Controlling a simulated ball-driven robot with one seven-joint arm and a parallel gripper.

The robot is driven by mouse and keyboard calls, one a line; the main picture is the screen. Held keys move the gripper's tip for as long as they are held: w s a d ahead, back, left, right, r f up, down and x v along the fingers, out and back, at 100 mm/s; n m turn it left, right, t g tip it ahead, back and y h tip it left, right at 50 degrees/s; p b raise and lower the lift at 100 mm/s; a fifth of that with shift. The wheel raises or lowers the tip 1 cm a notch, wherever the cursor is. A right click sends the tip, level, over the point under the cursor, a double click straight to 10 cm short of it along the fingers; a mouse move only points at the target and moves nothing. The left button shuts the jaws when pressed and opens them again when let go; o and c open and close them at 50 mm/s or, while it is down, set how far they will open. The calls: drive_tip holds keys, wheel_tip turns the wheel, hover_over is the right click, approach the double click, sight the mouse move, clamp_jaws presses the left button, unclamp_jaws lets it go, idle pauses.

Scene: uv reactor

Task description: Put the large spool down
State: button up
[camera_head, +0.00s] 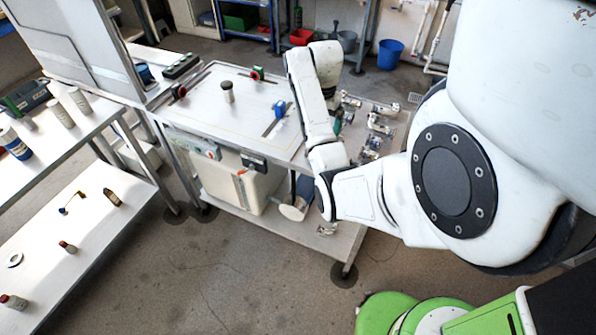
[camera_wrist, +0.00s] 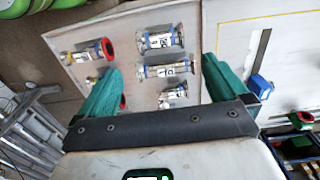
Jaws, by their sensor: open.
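Several flanged metal pipe spools with white and blue labels lie on the right part of the bench; I cannot be sure which is the large one. In the wrist view, one long spool (camera_wrist: 167,71) lies between my fingertips in the picture, with another long spool (camera_wrist: 160,39) just beyond it. A shorter fitting (camera_wrist: 172,97) is nearer. My gripper (camera_wrist: 160,70) has teal fingers spread wide, holding nothing that I can see. In the head view my gripper (camera_head: 340,122) is over the bench, mostly hidden by my arm; more spools (camera_head: 381,124) show to its right.
Red-ringed fittings (camera_wrist: 108,48) lie by the left finger. A side table (camera_head: 15,180) with bottles is at left. Bare bench lies around the post.

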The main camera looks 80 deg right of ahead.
drive_tip(key=w+a+f+n, duration=0.4)
drive_tip(key=w+a+n, duration=0.15)
drive_tip(key=a, duration=0.55)
drive_tip(key=w+a+f+n, duration=0.4)
drive_tip(key=w+a, duration=0.2)
drive_tip(key=a, duration=0.6)
drive_tip(key=s+a+n, duration=0.2)
drive_tip(key=a+n, duration=0.3)
drive_tip(key=a, duration=0.4)
drive_tip(key=s+a+r+n+t, duration=0.1)
drive_tip(key=s+a+n, duration=0.2)
drive_tip(key=a+n, duration=0.3)
drive_tip(key=a, duration=0.3)
drive_tip(key=shift+s+a+h, duration=0.15)
drive_tip(key=shift+a+h, duration=0.15)
